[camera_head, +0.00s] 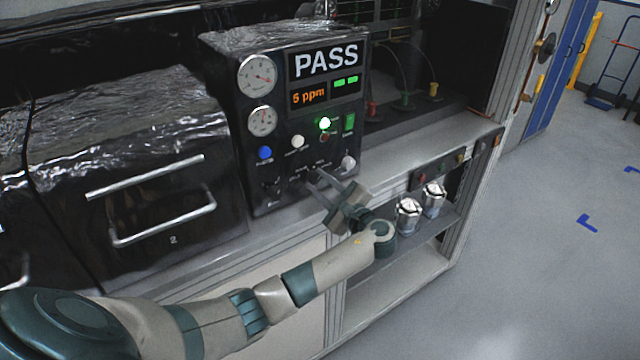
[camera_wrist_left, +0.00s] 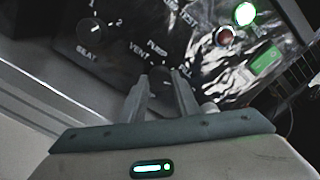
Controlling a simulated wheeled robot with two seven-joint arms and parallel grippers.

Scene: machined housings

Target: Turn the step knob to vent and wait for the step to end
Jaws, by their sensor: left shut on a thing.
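The black test panel (camera_head: 285,110) shows a large PASS, an orange "5 ppm" readout and a lit green lamp (camera_head: 325,123). My left gripper (camera_head: 316,178) reaches its lower middle, with its fingers shut on the step knob. In the left wrist view the dark step knob (camera_wrist_left: 160,76) sits between the fingertips (camera_wrist_left: 160,88). The labels VENT, PUMP, FILL and TEST lie around it. The fingers hide part of the knob, and I cannot tell exactly which label its pointer faces. My right gripper is out of view.
A second knob marked SEAT (camera_wrist_left: 92,30) is left of the step knob. Two gauges (camera_head: 258,76), a blue button (camera_head: 265,153) and a white button (camera_head: 298,141) are above. A handled drawer-like box (camera_head: 130,160) stands left. Silver-capped parts (camera_head: 409,207) sit on the lower shelf.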

